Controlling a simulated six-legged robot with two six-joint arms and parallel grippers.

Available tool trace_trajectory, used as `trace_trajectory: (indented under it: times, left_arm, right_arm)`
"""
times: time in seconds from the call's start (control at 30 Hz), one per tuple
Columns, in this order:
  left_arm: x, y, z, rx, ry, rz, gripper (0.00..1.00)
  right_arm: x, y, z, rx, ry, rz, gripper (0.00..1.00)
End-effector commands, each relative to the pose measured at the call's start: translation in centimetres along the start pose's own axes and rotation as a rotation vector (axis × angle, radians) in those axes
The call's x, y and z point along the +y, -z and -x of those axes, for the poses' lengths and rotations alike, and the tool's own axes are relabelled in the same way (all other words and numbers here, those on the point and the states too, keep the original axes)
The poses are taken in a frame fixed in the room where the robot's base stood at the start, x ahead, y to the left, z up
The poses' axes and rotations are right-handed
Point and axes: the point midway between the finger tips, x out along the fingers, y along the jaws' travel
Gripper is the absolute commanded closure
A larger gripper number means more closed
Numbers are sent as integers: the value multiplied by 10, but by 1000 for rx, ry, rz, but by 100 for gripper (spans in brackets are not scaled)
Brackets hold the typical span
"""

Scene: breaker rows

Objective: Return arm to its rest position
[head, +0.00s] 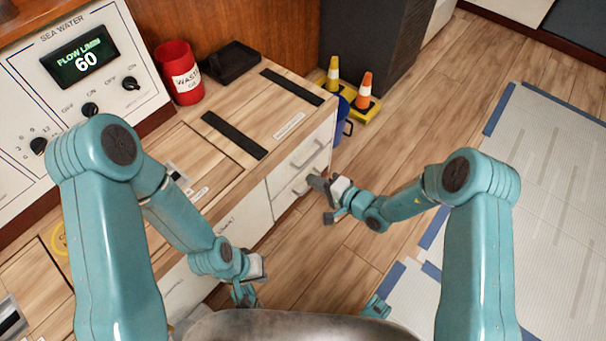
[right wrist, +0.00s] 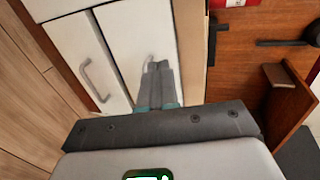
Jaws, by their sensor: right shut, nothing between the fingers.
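My right gripper (head: 318,186) is in the middle of the head view, in front of the white drawer fronts (head: 292,178) at the right end of the wooden counter. In the right wrist view its two grey fingers (right wrist: 158,72) lie together with nothing between them. They overlap a drawer handle in that view, but I cannot tell whether they touch it. My left gripper (head: 244,292) hangs low, near the counter's front, at the bottom of the head view. It is partly hidden and its jaws are unclear.
The sea water panel (head: 85,75) reads flow 60. A red waste can (head: 179,72) and a black tray (head: 231,63) stand on the counter. A blue bin (head: 342,120) and two cones on yellow bases, one orange (head: 364,90), stand by its end.

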Motion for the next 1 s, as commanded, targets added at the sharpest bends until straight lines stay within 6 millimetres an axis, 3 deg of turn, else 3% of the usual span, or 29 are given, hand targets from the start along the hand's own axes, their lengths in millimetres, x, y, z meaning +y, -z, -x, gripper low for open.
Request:
trace_trajectory:
  times: [0.1, 0.23, 0.6, 0.67, 0.77, 0.9, 1.0]
  left_arm:
    - [5, -2, 9, -5, -1, -5, 100]
    - [6, -4, 12, -9, -1, -9, 100]
    - [7, -4, 12, -10, -1, -10, 100]
    - [7, -4, 12, -10, -1, -10, 100]
    - [7, -4, 12, -10, -1, -10, 100]
    - [7, -4, 12, -10, -1, -9, 100]
    - [7, -4, 12, -10, -1, -9, 100]
  right_arm:
    - [-3, 2, 24, 2, -1, -3, 100]
    - [-2, 2, 40, 1, -1, -1, 100]
    - [2, -6, 49, -21, -11, -8, 100]
    - [7, -21, 52, -77, -42, -27, 100]
    - [25, -67, 68, -250, -165, -84, 100]
    - [68, -136, 123, -506, -476, -127, 100]
    - [97, -160, 169, -591, -705, -84, 100]
